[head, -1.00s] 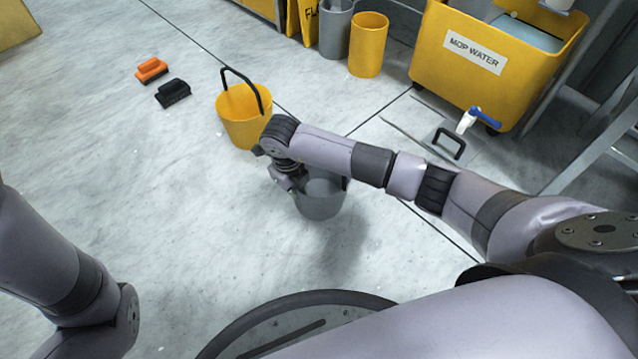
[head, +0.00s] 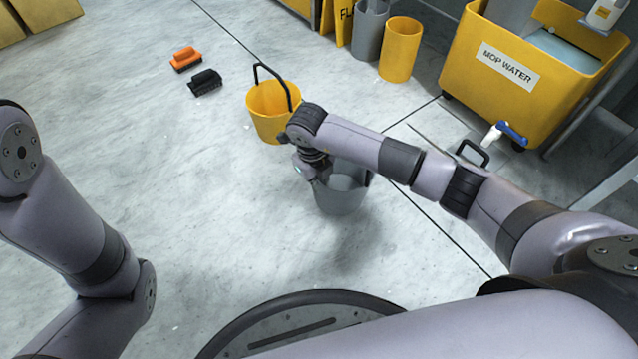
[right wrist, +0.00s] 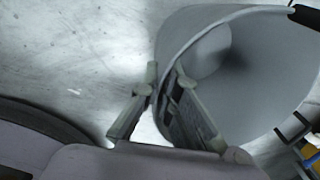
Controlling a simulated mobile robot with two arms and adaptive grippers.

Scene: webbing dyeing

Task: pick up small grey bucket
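The small grey bucket (head: 345,196) is in the middle of the head view, partly hidden by my right forearm and wrist. My right gripper (head: 318,176) is at the bucket's left side. In the right wrist view, the bucket (right wrist: 270,75) opens toward the camera. The right gripper's fingers (right wrist: 166,80) are close together on either side of its rim, one outside and one inside, shut on the wall. A soft shadow lies below the bucket; I cannot tell whether its base is clear of the floor. My left gripper is out of view.
A yellow bucket (head: 270,115) with a black handle stands just behind. Orange (head: 186,60) and black (head: 205,82) brushes lie farther left. A grey bin (head: 369,30), a yellow bin (head: 401,50) and the mop water tank (head: 500,85) stand behind.

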